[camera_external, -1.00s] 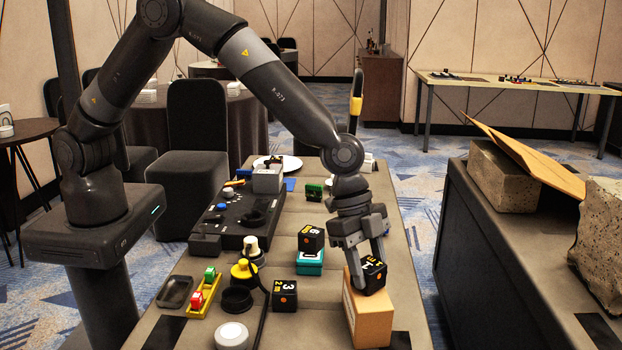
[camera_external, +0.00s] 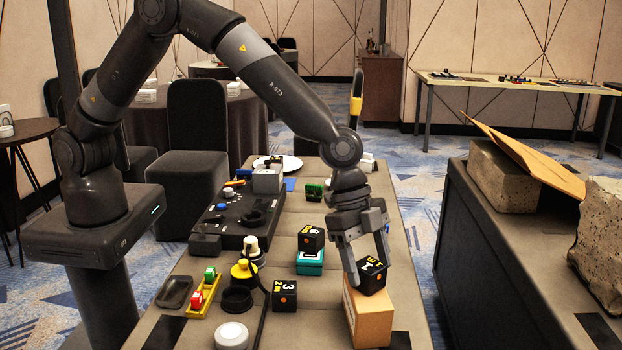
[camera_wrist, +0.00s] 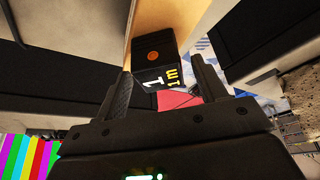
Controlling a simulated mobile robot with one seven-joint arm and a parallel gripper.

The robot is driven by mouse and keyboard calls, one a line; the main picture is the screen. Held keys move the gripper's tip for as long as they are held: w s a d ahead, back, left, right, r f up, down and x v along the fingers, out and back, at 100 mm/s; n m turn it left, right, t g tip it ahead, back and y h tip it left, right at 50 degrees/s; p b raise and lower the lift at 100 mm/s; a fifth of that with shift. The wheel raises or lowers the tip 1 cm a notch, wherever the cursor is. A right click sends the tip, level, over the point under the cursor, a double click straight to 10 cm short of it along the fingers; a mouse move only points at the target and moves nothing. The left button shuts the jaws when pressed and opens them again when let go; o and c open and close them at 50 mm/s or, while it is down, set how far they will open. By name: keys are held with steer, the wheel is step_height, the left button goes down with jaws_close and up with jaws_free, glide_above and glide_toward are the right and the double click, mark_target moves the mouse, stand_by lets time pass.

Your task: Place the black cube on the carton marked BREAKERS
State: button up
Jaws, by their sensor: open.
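A black cube (camera_external: 372,276) with white and yellow markings sits on top of a brown carton (camera_external: 371,323) at the front right of the table. No lettering on the carton can be read. My gripper (camera_external: 368,268) is open, its fingers on either side of the cube. In the wrist view the cube (camera_wrist: 155,58) lies at and just beyond the fingertips, an orange dot on one face, with the carton (camera_wrist: 158,17) behind it.
A yellow-topped item (camera_external: 244,271), a black ring (camera_external: 237,299), a white round item (camera_external: 231,336) and a yellow tray (camera_external: 203,297) stand left of the carton. A dark console (camera_external: 238,217) lies farther back. A dark bench (camera_external: 490,250) stands right, beyond a gap.

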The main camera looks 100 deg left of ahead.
steer(key=s+a+r+n, duration=0.1)
steer(key=s+a+r, duration=0.3)
steer(key=s+r, duration=0.35)
steer(key=s+a+r+n+t+y, duration=0.1)
steer(key=s+a+r+n, duration=0.1)
steer(key=s+a+r, duration=0.5)
steer(key=s+a+r+n, duration=0.1)
steer(key=s+r, duration=0.4)
steer(key=r, duration=0.5)
steer(key=s+a+n+y, duration=0.1)
steer(key=s+a, duration=0.3)
steer(key=s, duration=0.7)
steer(key=s+a+r+n+t+y, duration=0.1)
steer(key=s+a+n, duration=0.2)
steer(key=s, duration=0.8)
steer(key=shift+s+a+r+n, duration=0.15)
steer(key=shift+a+n, duration=0.2)
steer(key=shift+n, duration=0.15)
